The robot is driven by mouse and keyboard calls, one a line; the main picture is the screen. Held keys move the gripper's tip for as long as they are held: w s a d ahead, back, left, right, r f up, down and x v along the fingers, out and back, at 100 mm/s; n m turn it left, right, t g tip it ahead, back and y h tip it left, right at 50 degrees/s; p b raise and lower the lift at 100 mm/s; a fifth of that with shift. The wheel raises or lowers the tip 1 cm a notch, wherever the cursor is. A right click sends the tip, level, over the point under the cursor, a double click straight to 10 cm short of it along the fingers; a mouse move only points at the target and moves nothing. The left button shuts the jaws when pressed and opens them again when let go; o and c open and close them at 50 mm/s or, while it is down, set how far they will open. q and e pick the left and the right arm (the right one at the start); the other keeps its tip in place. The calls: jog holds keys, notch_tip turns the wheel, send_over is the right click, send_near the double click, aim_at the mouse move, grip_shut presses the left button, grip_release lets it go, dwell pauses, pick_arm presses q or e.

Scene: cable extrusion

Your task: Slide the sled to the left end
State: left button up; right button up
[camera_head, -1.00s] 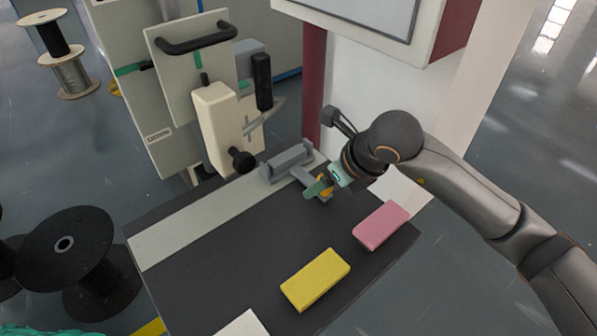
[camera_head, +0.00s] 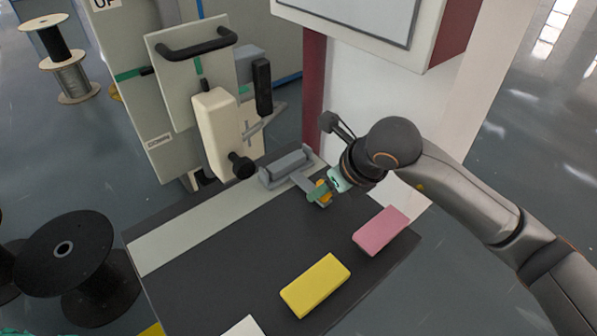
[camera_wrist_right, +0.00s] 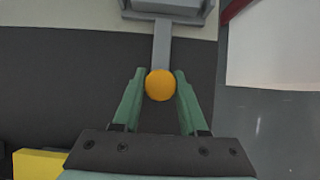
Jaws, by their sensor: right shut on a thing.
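The sled (camera_head: 286,166) is a grey block with a handle arm, at the right end of the pale strip (camera_head: 205,222) on the dark table. Its handle ends in an orange knob (camera_head: 322,190). In the right wrist view the orange knob (camera_wrist_right: 160,85) sits between the green fingers of my right gripper (camera_wrist_right: 160,88), with the grey handle bar (camera_wrist_right: 162,45) running up to the sled's body, cut by the top edge. My right gripper (camera_head: 323,191) is shut on the knob. My left gripper is not in view.
A pink block (camera_head: 381,231) and a yellow block (camera_head: 315,285) lie on the dark table (camera_head: 240,270), nearer than the strip. A cream machine part with a black knob (camera_head: 240,165) stands behind the strip. The strip left of the sled is clear.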

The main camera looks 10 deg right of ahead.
jog(key=shift+s+a+b, duration=0.1)
jog(key=shift+s+a, duration=0.55)
jog(key=shift+a, duration=0.3)
jog(key=shift+s+a+b, duration=0.15)
jog(key=shift+s+a, duration=0.45)
jog(key=shift+a, duration=0.4)
jog(key=shift+s+a+b, duration=0.1)
jog(key=shift+s+a, duration=0.55)
jog(key=shift+a, duration=0.3)
jog(key=shift+s+a+b, duration=0.15)
jog(key=shift+s+a, duration=0.5)
jog(key=shift+a, duration=0.3)
jog(key=shift+s+a+b, duration=0.2)
jog(key=shift+s+a, duration=0.45)
jog(key=shift+a, duration=0.35)
jog(key=shift+s+a+b, duration=0.15)
jog(key=shift+s+a, duration=0.5)
jog(key=shift+a, duration=0.3)
jog(key=shift+s+a+b, duration=0.25)
jog(key=shift+s+a, duration=0.4)
jog(key=shift+a, duration=0.3)
jog(key=shift+s+a+b, duration=0.25)
jog(key=shift+s+a, duration=0.35)
jog(key=shift+a, duration=0.4)
jog(key=shift+s+a+b, duration=0.25)
jog(key=shift+s+a, duration=0.4)
jog(key=shift+a, duration=0.3)
